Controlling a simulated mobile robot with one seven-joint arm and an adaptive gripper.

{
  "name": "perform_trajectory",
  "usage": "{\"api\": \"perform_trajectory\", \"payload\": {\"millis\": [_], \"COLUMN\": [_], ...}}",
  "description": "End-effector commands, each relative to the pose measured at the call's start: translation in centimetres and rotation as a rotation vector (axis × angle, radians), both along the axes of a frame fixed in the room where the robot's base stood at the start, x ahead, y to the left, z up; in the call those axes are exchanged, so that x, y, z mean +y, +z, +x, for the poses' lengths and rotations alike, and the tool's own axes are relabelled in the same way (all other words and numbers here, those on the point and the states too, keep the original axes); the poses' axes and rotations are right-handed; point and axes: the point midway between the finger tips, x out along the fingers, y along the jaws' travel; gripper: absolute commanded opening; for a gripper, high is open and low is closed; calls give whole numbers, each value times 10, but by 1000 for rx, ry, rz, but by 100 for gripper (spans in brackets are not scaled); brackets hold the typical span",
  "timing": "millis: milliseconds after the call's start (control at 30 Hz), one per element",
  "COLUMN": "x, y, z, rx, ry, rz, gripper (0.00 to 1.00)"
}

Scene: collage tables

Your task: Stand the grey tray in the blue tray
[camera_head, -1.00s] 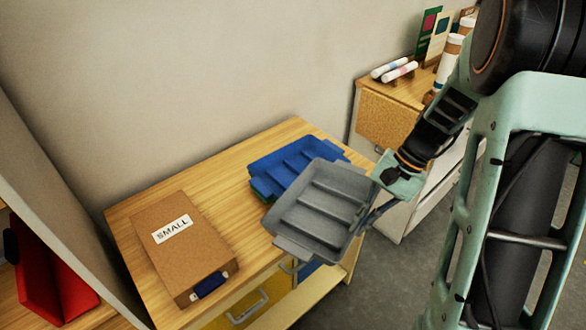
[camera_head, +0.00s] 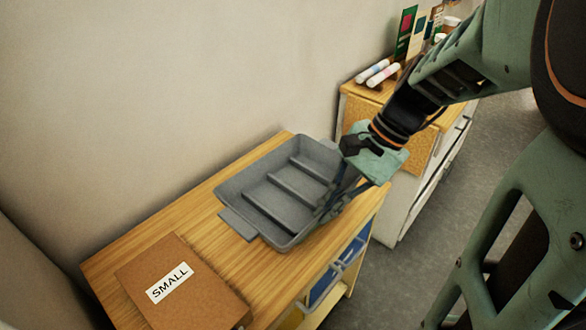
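The grey tray (camera_head: 283,190) is a shallow tray with cross dividers and a handle tab at its near left end. It is over the wooden table and tilts a little toward the camera. My gripper (camera_head: 345,190) is at its right side, with the fingers closed on that edge; the fingertips are partly hidden. The blue tray does not show now; the grey tray covers the place where it stood. I cannot tell whether the two trays touch.
A brown box labelled SMALL (camera_head: 180,285) lies on the wooden table (camera_head: 135,250) at the left. Bare tabletop lies between it and the grey tray. A wall runs along the back.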

Motion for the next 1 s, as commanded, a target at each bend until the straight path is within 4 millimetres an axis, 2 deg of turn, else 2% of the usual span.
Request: {"api": "perform_trajectory", "payload": {"millis": [167,567,800,1000], "x": [-4,-25,-34,-38], "y": [-5,-36,-70,-89], "z": [13,80,110,125], "rx": [3,3,3,1], "ry": [-7,-6,-5,-4], "rz": [0,0,0,0], "gripper": [0,0,0,0]}}
